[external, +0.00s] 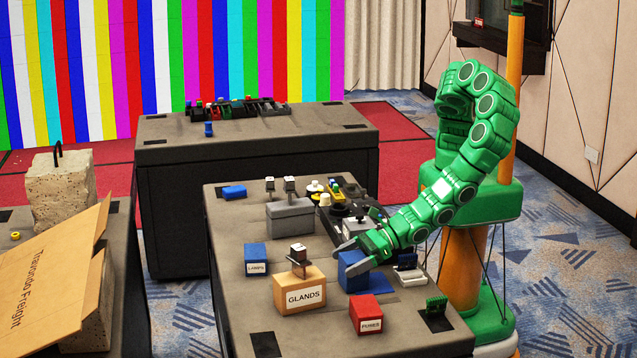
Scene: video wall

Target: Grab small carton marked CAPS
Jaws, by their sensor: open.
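No label reading CAPS is legible in the external view. A blue carton (352,284) on the near table sits right under and beside my gripper (346,259), and no marking on it can be read. My gripper is open, its two fingers pointing left at the carton's top; whether they touch it I cannot tell.
Behind the cartons are a grey box (290,218) with switches and several dark devices. An open cardboard box (50,280) and concrete block (60,190) are at left.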

